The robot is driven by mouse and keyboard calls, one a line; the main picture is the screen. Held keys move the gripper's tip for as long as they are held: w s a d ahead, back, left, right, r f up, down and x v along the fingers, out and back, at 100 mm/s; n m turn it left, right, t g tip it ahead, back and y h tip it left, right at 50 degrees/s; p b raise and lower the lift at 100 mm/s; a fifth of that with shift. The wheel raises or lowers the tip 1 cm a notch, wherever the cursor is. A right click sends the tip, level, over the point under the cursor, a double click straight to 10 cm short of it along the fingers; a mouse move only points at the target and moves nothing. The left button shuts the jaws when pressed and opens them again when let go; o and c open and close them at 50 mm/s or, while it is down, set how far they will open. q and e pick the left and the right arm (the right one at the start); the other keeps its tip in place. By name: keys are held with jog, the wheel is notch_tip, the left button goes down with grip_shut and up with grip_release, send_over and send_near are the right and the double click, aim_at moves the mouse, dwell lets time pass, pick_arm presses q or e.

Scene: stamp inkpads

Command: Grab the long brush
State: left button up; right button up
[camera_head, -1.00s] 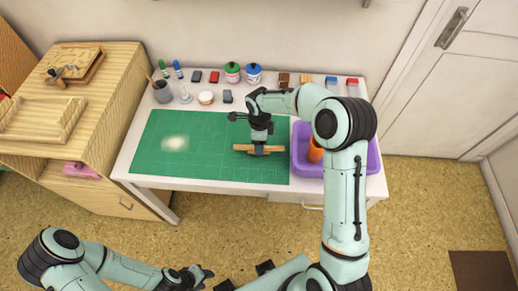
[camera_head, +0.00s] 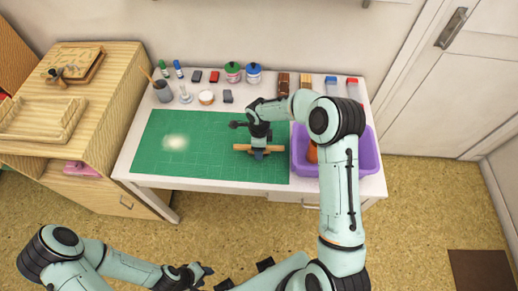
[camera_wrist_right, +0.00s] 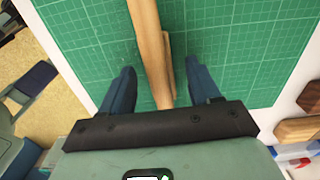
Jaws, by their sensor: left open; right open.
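The long brush, a long wooden bar (camera_head: 244,147), lies on the green cutting mat (camera_head: 215,165) near its right side. My right gripper (camera_head: 259,153) is over the brush's middle and hides part of it. In the right wrist view the wooden bar (camera_wrist_right: 149,45) runs between the two spread fingers of my right gripper (camera_wrist_right: 163,80), with green mat visible on both sides. My right gripper is open. My left gripper (camera_head: 206,277) is open and empty, in front of the table and away from the brush.
A purple bin (camera_head: 368,157) with something orange inside stands right of the mat. A pen cup (camera_head: 162,92), markers, stamps, and two lidded pots (camera_head: 254,74) line the table's back. The mat's left half is clear except for a pale powdery patch (camera_head: 175,142).

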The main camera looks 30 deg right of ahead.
jog(key=shift+f, duration=0.15)
dwell(0.4)
grip_shut()
dwell(0.4)
